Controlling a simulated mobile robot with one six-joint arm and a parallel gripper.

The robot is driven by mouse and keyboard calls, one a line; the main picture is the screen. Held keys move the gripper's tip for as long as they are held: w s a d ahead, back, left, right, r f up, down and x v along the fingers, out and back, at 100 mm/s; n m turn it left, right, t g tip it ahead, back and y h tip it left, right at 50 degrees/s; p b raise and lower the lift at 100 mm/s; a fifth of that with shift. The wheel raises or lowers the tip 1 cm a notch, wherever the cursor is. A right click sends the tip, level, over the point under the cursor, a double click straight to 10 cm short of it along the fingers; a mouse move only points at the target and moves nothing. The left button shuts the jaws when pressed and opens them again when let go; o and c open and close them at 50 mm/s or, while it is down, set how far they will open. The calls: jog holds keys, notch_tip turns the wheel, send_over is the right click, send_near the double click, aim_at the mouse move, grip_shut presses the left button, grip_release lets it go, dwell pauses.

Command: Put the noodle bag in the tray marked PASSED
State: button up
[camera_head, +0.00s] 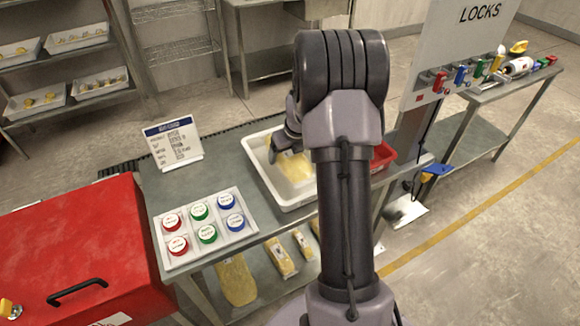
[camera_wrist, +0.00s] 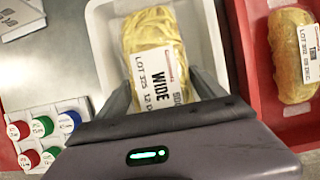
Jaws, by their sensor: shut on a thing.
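The noodle bag (camera_wrist: 150,45) is a yellow packet with a white label reading WIDE and LOT. In the wrist view it lies between the two fingers of my gripper (camera_wrist: 165,90), which is shut on it. The bag is over or in a white tray (camera_wrist: 101,35); I cannot tell whether it touches the tray floor. In the head view my gripper (camera_head: 275,150) reaches into the white tray (camera_head: 262,180), and part of the yellow bag (camera_head: 293,166) shows there. My arm hides the tray's right side. No PASSED marking is readable.
A red tray (camera_wrist: 246,60) with another yellow packet (camera_wrist: 292,50) stands right of the white tray. A panel of coloured buttons (camera_head: 204,228), a sign card (camera_head: 174,144) and a red box (camera_head: 80,250) are to the left. Several yellow packets lie on the shelf below.

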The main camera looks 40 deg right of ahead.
notch_tip(320, 180, down, 4)
jog(key=shift+f+b, duration=0.15)
jog(key=shift+b, duration=0.75)
jog(key=o, duration=2)
